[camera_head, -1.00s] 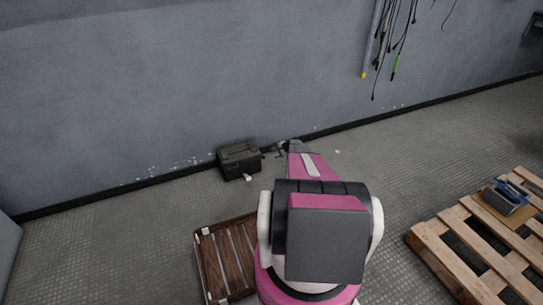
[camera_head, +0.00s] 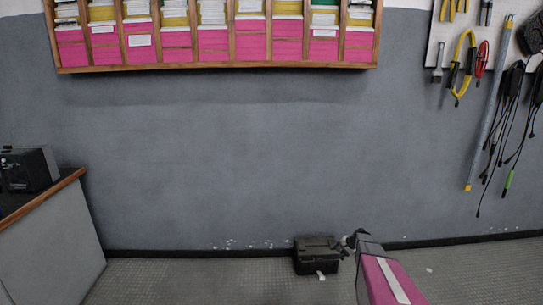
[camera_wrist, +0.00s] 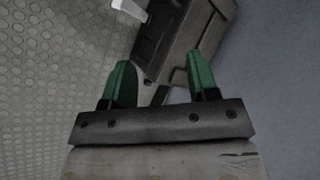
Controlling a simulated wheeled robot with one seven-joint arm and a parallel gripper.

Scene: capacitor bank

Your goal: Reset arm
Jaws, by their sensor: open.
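Beyond the fingertips in that view is a dark box (camera_wrist: 185,40). In the head view my pink arm reaches forward at the lower right, and its far end (camera_head: 352,240) is beside the dark box (camera_head: 318,254). The box stands on the floor against the wall. The fingers are too small to make out in the head view.
A shelf (camera_head: 215,67) of pink boxes and papers hangs on the wall. A counter (camera_head: 45,245) with a black device (camera_head: 28,170) stands at the left. Tools and cables (camera_head: 512,125) hang at the right. The floor (camera_head: 190,282) left of the box is clear.

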